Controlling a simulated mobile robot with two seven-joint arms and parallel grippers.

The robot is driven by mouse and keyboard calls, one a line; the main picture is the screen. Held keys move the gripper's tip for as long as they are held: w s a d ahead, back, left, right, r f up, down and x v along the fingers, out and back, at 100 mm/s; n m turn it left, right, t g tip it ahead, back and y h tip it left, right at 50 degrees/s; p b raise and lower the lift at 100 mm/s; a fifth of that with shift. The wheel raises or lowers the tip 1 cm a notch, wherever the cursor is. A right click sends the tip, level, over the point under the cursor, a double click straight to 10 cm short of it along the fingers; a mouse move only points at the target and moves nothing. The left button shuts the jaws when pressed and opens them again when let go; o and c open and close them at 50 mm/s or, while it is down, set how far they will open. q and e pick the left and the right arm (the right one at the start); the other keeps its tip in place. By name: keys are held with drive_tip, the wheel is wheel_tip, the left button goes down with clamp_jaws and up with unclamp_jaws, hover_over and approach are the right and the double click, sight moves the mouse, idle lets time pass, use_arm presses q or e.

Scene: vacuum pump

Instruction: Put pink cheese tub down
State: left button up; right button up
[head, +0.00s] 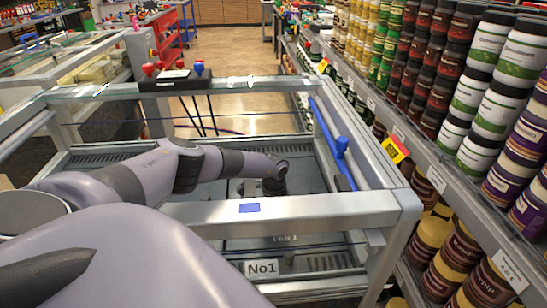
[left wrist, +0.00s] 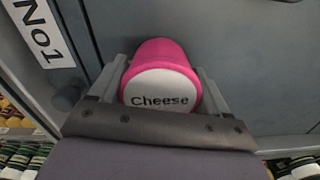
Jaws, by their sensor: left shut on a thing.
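The pink cheese tub (left wrist: 160,52), with a white lid reading "Cheese", sits between the two fingers of my left gripper (left wrist: 161,78) in the left wrist view. The fingers are shut on its sides and the lid faces the camera. A grey surface lies behind the tub; I cannot tell whether the tub touches it. In the head view my left arm reaches over the front rail of the glass-topped case (head: 330,208), and its wrist end points down into the case. The tub is hidden there. My right gripper is in neither view.
A blue-handled bar (head: 341,150) leans along the case's right side. Shelves of jars (head: 490,100) stand close on the right.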

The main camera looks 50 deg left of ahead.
use_arm(q)
drive_tip(key=o, duration=1.3)
drive_tip(key=shift+o, duration=0.2)
drive_tip(key=shift+r, duration=0.5)
wheel_tip(320, 180, up, 11)
drive_tip(key=shift+p, duration=0.65)
drive_tip(key=shift+r, duration=0.1)
drive_tip(key=shift+w, duration=0.1)
